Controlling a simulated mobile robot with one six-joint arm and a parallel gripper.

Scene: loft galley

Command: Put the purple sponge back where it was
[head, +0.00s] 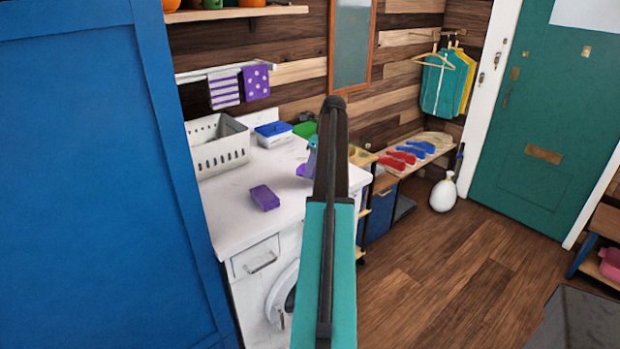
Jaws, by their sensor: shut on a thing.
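A purple sponge-like block (265,197) lies on the white counter (232,215), near its front left part. No gripper finger shows around it. My teal and dark arm rises through the middle of the head view and covers part of the counter. My gripper does not show; it may be behind the arm. Another partly hidden purple thing (304,170) with a grey-blue upper part shows just left of the arm. I cannot tell what it is, or whether it is held.
A white perforated basket (222,155), a blue-lidded box (273,134) and a green thing (305,130) stand at the counter's back. A tall blue panel (95,190) fills the left. A low bench (408,160) with red and blue items stands beyond the arm. The wooden floor right is mostly clear.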

